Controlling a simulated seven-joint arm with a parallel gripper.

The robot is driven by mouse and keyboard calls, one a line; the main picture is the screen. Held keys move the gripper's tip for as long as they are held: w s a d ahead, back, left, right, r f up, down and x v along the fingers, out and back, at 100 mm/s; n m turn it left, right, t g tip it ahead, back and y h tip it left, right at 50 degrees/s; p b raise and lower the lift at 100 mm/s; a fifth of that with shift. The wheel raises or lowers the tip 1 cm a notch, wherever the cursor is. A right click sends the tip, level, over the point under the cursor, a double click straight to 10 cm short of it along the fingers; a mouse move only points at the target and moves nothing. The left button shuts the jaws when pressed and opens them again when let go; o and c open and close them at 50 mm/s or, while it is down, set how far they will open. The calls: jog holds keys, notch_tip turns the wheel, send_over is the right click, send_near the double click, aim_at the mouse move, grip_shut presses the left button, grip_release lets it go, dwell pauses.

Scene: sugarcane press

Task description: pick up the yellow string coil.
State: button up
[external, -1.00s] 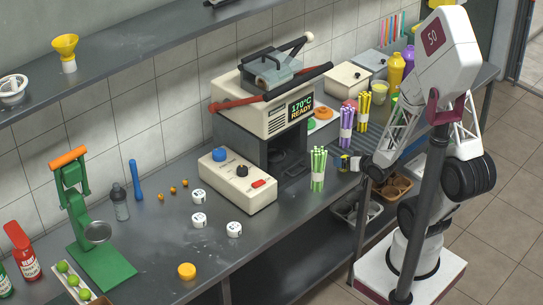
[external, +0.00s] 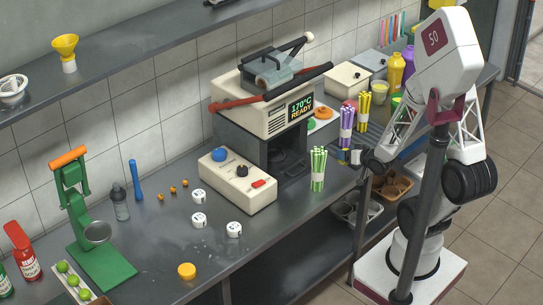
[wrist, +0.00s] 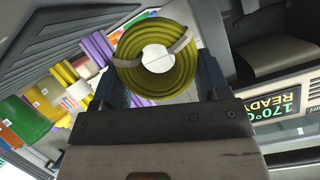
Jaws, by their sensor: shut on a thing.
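The yellow string coil (wrist: 158,88) is a yellow-green ring with a pale band, seen face-on in the wrist view. It sits between the two blue-grey fingers of my gripper (wrist: 158,72), which is shut on it. In the external view my gripper (external: 350,157) is small, at the table's front edge, just right of the green straw bundle. The coil is too small and too covered by the fingers there to make out clearly, and whether it is clear of the tabletop cannot be told.
The green straw bundle (external: 318,168) stands close to the left of my gripper. Purple straws (external: 346,126) and yellow straws (external: 363,110) stand behind it. The press machine (external: 270,120) is to the left.

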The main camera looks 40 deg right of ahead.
notch_tip(320, 180, up, 7)
jog(key=shift+f, duration=0.15)
dwell(0.8)
